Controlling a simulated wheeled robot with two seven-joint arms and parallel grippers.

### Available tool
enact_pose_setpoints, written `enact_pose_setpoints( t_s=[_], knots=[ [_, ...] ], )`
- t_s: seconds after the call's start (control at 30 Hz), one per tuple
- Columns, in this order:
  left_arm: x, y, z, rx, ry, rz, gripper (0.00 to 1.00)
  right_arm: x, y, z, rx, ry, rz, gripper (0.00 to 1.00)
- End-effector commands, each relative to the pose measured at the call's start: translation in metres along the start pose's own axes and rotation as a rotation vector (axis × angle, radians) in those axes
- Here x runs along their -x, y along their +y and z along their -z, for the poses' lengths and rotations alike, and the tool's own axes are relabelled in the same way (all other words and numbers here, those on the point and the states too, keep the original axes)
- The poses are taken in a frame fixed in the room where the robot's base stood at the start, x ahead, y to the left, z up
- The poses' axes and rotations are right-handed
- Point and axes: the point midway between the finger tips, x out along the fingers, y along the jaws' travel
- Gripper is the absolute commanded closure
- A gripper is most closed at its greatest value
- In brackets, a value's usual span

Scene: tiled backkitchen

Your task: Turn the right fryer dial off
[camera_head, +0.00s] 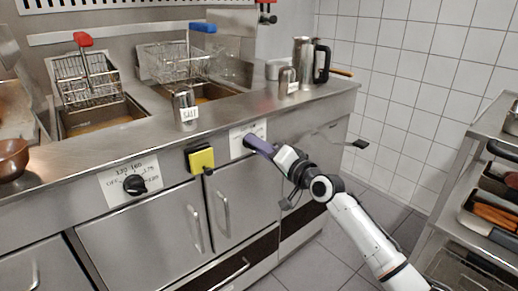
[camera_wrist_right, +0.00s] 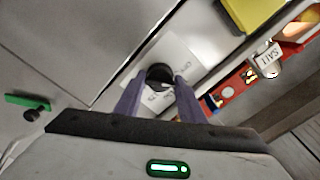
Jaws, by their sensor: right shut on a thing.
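The right fryer dial is a black knob on a white label plate. In the right wrist view the right dial (camera_wrist_right: 160,77) sits between the two purple fingers of my right gripper (camera_wrist_right: 160,92), which is shut on it. In the head view my right gripper (camera_head: 258,146) reaches the right dial's label plate (camera_head: 240,134), and the gripper hides the knob there. The dial's exact pointing direction is hidden. The left fryer dial (camera_head: 134,185) shows on its own label plate, with nothing touching it. My left gripper is not in view.
A yellow block (camera_head: 201,160) sits on the counter front, left of my right gripper. Fryer baskets (camera_head: 85,80), a salt shaker (camera_head: 186,108) and a steel jug (camera_head: 302,62) stand above. A shelf cart (camera_head: 450,225) stands at the right; tiled floor lies between.

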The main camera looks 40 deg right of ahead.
Motion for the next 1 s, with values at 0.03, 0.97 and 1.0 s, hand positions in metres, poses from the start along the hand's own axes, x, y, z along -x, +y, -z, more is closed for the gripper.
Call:
enact_pose_setpoints(
  t_s=[0.03, 0.97, 1.0],
  knots=[
    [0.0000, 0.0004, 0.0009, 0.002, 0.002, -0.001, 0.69, 0.0003, 0.0014, -0.0015, 0.048, -0.005, -0.003, 0.86],
    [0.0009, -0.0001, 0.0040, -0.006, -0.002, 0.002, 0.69, 0.0002, 0.0019, -0.0015, 0.443, -0.004, -0.002, 0.86],
    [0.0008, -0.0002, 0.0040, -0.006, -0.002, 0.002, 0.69, 0.0002, 0.0019, -0.0015, 0.444, -0.004, -0.002, 0.86]
  ],
)
